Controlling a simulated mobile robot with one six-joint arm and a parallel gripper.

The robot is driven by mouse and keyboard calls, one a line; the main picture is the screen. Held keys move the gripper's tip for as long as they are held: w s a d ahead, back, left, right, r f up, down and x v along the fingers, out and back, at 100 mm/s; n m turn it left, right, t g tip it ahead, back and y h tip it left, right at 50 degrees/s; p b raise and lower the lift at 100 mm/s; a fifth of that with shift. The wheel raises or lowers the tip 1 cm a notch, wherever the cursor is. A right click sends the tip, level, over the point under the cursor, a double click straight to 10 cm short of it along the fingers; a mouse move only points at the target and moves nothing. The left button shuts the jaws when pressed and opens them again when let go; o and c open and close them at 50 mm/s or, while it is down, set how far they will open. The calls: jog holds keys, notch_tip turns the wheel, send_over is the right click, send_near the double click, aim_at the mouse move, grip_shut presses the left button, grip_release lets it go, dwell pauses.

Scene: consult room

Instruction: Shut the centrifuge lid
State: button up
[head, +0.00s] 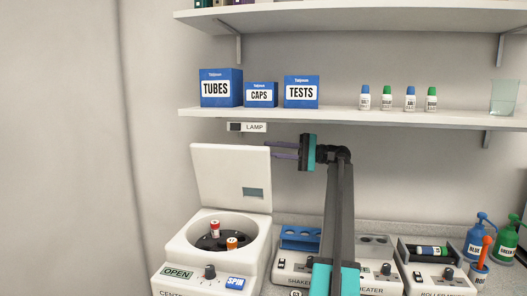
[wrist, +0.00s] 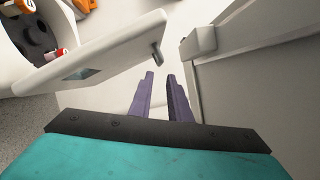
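The white centrifuge (head: 180,262) stands at the lower left in the head view. Its lid (head: 222,170) is raised, nearly upright, leaving the bowl (head: 243,224) uncovered. Red- and orange-capped tubes (head: 214,229) stand in the rotor. My gripper (head: 273,149) is at the lid's upper right edge, fingers pointing left; the fingertips seem to pass just behind that edge. In the wrist view the purple fingers (wrist: 160,74) are apart with nothing between them. The lid (wrist: 110,58) with its small dark latch (wrist: 157,53) is just left of them, with no clear contact.
A wall shelf (head: 350,117) with blue boxes (head: 221,88) and small bottles (head: 387,98) runs above my gripper. A LAMP switch (head: 247,127) is on the wall close by. A shaker (head: 297,265), heater and roller mixer (head: 436,280) stand right of the centrifuge.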

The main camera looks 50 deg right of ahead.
jog(key=shift+s+d, duration=0.2)
jog(key=shift+d, duration=0.05)
jog(key=shift+c, duration=0.3)
grip_shut()
jog(key=s+d+m+t+h+p, duration=0.1)
jog(key=p, duration=0.4)
jog(key=s+d+m+t+h+p, duration=0.1)
jog(key=h+p, duration=0.1)
jog(key=p, duration=0.2)
jog(key=s+d+m+t+h+p, duration=0.1)
jog(key=s+d+m+h+p, duration=0.1)
jog(key=p, duration=0.3)
jog(key=shift+f+p, duration=0.25)
jog(key=shift+p, duration=0.1)
jog(key=shift+s, duration=0.1)
